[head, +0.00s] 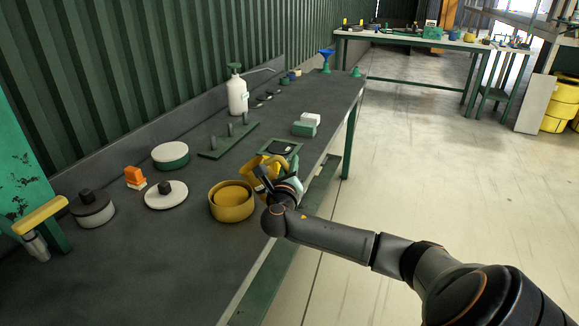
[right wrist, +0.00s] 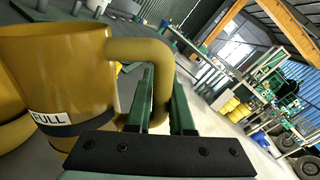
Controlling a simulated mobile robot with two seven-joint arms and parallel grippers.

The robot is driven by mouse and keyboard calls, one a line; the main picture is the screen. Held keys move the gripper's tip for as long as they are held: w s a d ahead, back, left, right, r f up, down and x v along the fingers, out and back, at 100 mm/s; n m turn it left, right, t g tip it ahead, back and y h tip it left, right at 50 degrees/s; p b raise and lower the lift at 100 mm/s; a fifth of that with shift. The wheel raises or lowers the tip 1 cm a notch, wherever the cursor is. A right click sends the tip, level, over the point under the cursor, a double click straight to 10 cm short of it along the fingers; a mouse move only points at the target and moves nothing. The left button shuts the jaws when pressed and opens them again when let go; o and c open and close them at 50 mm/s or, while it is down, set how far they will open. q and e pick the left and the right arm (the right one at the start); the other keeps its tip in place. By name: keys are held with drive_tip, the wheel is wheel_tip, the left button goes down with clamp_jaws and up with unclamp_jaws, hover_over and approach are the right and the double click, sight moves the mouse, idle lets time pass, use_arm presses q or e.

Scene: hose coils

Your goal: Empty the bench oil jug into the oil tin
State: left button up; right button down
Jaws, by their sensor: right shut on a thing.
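The mustard-yellow jug (head: 254,163) is held above the bench, just behind a round yellow open container (head: 231,215) that looks like the oil tin. My right gripper (head: 270,180) is shut on the jug's handle (right wrist: 143,50). In the right wrist view the jug (right wrist: 75,75) carries a white FULL label above a dark band. The room's lines slant strongly there, so the jug appears tilted. A yellow rim (right wrist: 8,100) shows left of it. The jug's lower part is hidden by my gripper in the head view; no oil stream is visible. My left gripper is out of view.
The dark bench (head: 150,260) also holds a white disc with a black knob (head: 166,195), a green-sided round tin (head: 170,156), an orange block (head: 134,175), a pegged green plate (head: 228,140) and a white pump bottle (head: 237,95). The near bench top is clear.

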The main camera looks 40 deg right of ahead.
drive_tip(key=n, duration=0.2)
drive_tip(key=r+n, duration=0.1)
drive_tip(key=shift+w+a+r, duration=0.1)
drive_tip(key=shift+w+a, duration=0.15)
drive_tip(key=shift+w, duration=0.15)
idle(0.5)
